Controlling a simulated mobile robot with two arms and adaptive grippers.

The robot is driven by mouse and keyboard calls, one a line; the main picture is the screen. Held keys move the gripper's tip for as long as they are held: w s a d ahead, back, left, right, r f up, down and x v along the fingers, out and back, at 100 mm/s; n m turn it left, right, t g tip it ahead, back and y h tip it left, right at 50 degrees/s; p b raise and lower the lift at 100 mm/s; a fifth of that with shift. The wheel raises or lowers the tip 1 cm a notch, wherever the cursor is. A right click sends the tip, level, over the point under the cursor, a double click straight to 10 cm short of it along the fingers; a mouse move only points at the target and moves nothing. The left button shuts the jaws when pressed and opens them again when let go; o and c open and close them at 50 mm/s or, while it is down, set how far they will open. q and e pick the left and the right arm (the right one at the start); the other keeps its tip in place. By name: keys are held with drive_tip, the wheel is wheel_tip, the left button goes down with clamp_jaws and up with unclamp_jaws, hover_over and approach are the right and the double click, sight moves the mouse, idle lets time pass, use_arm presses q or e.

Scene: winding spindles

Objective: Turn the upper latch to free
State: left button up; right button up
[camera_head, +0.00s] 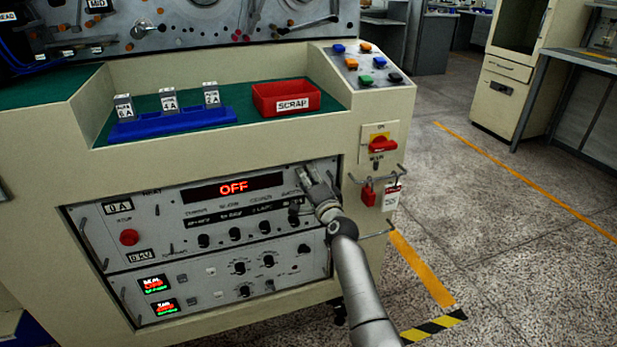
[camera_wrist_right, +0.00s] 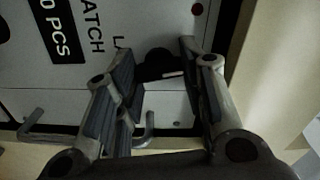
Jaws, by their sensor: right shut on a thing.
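My right gripper (camera_head: 310,178) is at the upper right corner of the grey control panel (camera_head: 168,228), under its right edge label. In the wrist view the right gripper (camera_wrist_right: 160,75) has its two fingers on either side of a black knob, the upper latch (camera_wrist_right: 158,62), and is shut on it. A short white mark shows on the latch's near side. In the head view my fingers hide the latch. My left gripper is not in view.
The panel shows a red OFF display (camera_head: 233,188), a red stop button (camera_head: 129,237) and several black knobs. A red rotary switch (camera_head: 382,145) and a red padlock (camera_head: 368,195) are just right of my arm. A red scrap bin (camera_head: 286,97) sits above.

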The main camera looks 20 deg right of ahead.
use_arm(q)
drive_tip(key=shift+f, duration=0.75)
use_arm(e)
drive_tip(key=shift+m, duration=1.2)
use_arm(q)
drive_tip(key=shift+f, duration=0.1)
use_arm(e)
drive_tip(key=shift+f, duration=0.1)
drive_tip(key=o, duration=1)
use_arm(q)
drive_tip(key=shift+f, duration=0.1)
